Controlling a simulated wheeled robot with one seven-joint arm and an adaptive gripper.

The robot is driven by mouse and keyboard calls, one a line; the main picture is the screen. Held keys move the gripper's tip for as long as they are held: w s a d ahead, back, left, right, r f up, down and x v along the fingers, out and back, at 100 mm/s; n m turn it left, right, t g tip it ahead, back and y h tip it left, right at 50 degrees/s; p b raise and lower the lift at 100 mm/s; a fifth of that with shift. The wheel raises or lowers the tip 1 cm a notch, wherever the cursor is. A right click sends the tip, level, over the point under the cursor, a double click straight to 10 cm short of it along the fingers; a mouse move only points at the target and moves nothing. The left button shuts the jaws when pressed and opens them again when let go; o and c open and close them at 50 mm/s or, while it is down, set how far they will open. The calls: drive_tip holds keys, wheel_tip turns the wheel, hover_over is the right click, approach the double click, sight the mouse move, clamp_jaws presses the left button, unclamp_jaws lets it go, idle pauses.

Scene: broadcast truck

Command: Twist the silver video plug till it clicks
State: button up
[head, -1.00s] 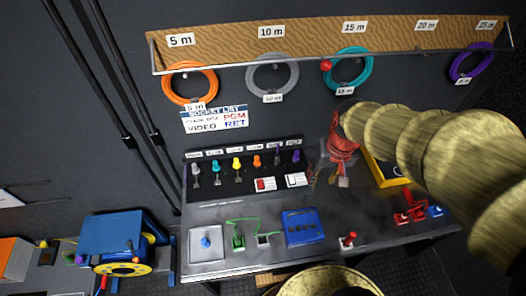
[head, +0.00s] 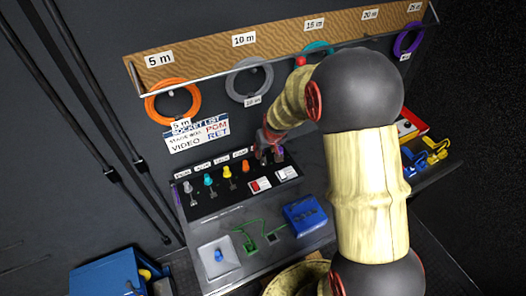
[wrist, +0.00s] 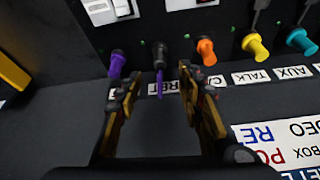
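In the head view the silver plug (head: 188,187) is at the far left end of the row of plugs on the black panel. I do not make it out in the wrist view. My gripper (wrist: 157,82) is open in the wrist view, its fingers either side of a dark socket with a thin purple piece (wrist: 159,80) by the RET label; I cannot tell whether they touch. In the head view my gripper (head: 267,150) is over the panel's right part, away from the silver plug, partly hidden by my arm.
Teal (head: 208,181), yellow (head: 227,172) and orange (head: 246,167) plugs stand between the silver plug and my gripper. A purple plug (wrist: 117,64) is beside it in the wrist view. Switches (head: 260,184) and a blue box (head: 304,221) sit below. A socket list (head: 197,135) hangs above.

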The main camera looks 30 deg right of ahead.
sight(264, 155)
drive_tip(key=b+x, duration=0.1)
drive_tip(key=x, duration=0.6)
drive_tip(key=shift+f, duration=0.25)
drive_tip(key=c, duration=0.4)
clamp_jaws()
idle(0.4)
